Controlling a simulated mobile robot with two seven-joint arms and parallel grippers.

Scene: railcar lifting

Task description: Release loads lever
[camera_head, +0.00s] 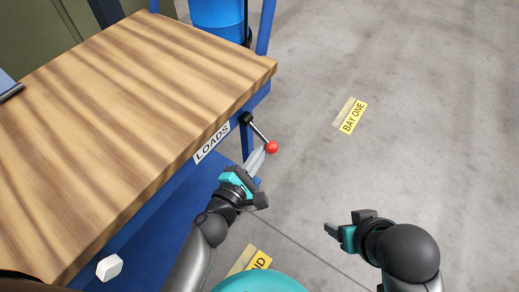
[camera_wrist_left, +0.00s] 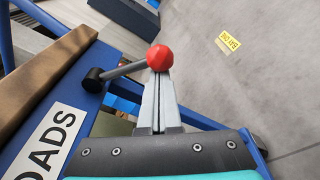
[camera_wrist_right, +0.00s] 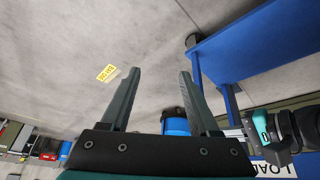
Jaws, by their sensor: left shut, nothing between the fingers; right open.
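The loads lever has a red knob (camera_head: 271,147) on a grey rod (camera_head: 258,131) that comes from a black pivot (camera_head: 245,118) on the blue bench frame, next to the LOADS label (camera_head: 212,142). The rod slants down and right in the head view. My left gripper (camera_head: 264,152) is shut and empty, its fingertips right at the knob. In the left wrist view the red knob (camera_wrist_left: 160,57) sits just beyond the closed fingertips (camera_wrist_left: 158,80); I cannot tell whether they touch. My right gripper (camera_head: 332,232) is open and empty over the floor, apart from the lever.
The wooden bench top (camera_head: 120,110) fills the left, with the blue frame (camera_head: 150,218) below it. A small white block (camera_head: 109,267) shows at lower left. A blue cylinder (camera_head: 216,12) stands behind the bench. The grey floor right of the bench is clear, with a BAY ONE marking (camera_head: 352,117).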

